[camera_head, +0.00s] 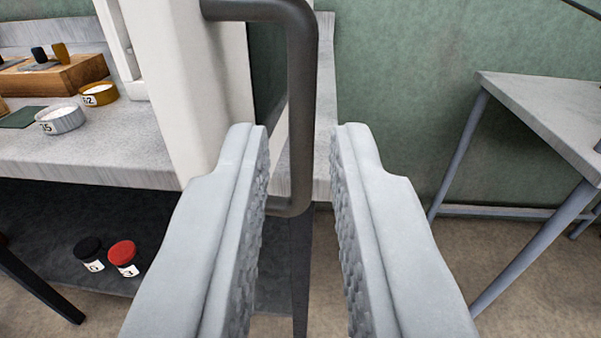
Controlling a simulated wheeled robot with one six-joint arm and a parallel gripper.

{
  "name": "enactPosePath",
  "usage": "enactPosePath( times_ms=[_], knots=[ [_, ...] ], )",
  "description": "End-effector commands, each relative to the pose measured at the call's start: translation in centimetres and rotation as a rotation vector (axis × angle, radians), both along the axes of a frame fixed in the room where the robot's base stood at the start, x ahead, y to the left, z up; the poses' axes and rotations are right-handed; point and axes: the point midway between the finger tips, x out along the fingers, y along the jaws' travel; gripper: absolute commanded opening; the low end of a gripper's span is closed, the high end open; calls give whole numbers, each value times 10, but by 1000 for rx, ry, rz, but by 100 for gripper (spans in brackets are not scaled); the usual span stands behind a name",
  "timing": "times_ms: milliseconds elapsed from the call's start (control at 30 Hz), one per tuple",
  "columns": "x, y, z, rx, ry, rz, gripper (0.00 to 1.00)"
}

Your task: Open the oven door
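The oven door (190,75) is a white panel seen nearly edge-on at the upper left of centre. A dark grey bar handle (301,110) sticks out from it to the right and runs down vertically, then bends back at its lower end. My gripper (300,130) is open, its two grey ridged fingers pointing forward. The handle's upright lies between the fingertips in the picture, closer to the left finger. I cannot tell whether the left finger touches it. The left finger hides part of the handle's lower bend and the door's lower edge.
A grey counter (100,150) at left holds labelled bowls (61,119) and a wooden block (60,75). Below, a dark shelf (60,225) holds a black-lidded jar (90,253) and a red-lidded jar (123,257). A grey table (550,105) stands at right. Floor between is clear.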

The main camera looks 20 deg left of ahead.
Motion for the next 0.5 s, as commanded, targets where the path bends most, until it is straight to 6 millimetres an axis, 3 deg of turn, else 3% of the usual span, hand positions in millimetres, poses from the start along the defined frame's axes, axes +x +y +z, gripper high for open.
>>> enactPosePath(
  times_ms=[300, 500],
  knots=[
    [-57, -27, 0, 0, 0, -1, 17],
    [-79, -37, 0, 0, 0, 0, 17]
  ],
)
